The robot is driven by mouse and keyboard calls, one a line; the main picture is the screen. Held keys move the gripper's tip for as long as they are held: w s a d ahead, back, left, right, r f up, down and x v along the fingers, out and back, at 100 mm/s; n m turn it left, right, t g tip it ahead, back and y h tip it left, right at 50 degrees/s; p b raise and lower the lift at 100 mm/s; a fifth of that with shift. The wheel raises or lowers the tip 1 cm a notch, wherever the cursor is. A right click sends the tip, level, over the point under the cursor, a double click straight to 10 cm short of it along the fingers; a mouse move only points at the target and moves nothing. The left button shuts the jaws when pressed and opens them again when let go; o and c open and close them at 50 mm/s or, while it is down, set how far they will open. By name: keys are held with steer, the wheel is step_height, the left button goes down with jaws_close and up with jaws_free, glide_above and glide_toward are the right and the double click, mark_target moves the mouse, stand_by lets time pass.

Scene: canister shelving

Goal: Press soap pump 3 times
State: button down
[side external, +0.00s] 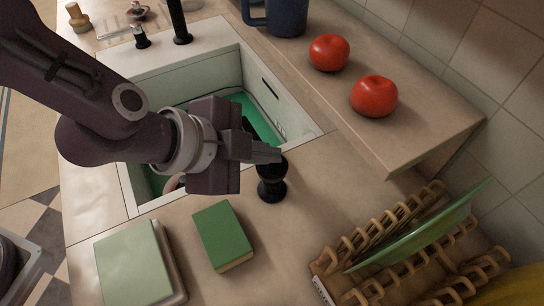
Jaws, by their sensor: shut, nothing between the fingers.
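The black soap pump (272,188) stands upright on the counter at the near right corner of the sink. My gripper (268,154) is shut and empty. Its fingertips are at the top of the pump and overlap its head in this view. I cannot tell whether they touch it. Part of the pump head is hidden behind the fingers.
The sink (290,112) lies behind my gripper. A green sponge (223,236) and a pale green block (134,266) lie in front. A wooden dish rack (360,240) holds a green plate (425,231) at right. Two tomatoes (374,97) and a blue mug (286,16) stand on a raised ledge.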

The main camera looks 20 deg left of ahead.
steer(key=shift+f, duration=0.6)
steer(key=shift+r, duration=0.1)
stand_by(0.5)
steer(key=shift+r, duration=1.35)
steer(key=shift+r, duration=2.55)
step_height(320, 180, up, 4)
steer(key=shift+f, duration=0.1)
